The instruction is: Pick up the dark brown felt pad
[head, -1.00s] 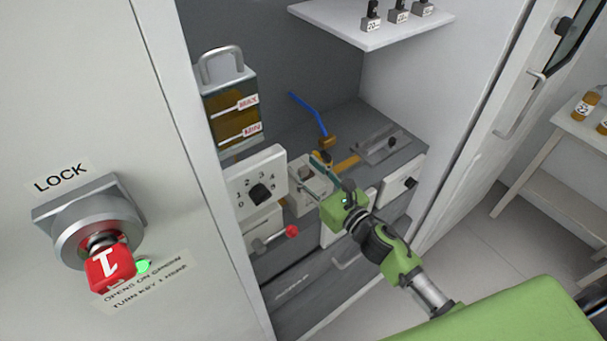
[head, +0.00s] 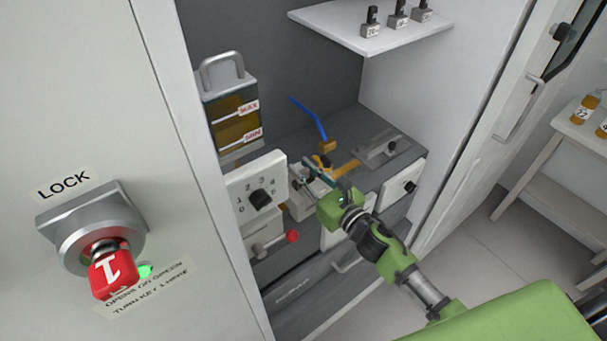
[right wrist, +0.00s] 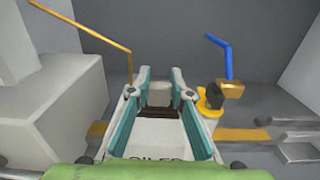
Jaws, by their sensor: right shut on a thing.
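The dark brown felt pad (right wrist: 160,113) shows as a dark strip between the teal fingers in the right wrist view. It lies over a pale block (right wrist: 158,135) with partly hidden lettering. In the head view my right gripper (head: 310,168) reaches into the cabinet, over the pale block; the pad is too small and covered to make out there. I cannot tell whether the pad is clear of the block. My left gripper is not in view.
A numbered dial box (head: 255,183) and a red-knobbed lever (head: 291,237) are left of the gripper. A yellow part with a black knob (right wrist: 210,97) stands close to the right finger. A blue bent tube (head: 310,116) rises behind. A shelf (head: 375,32) hangs above.

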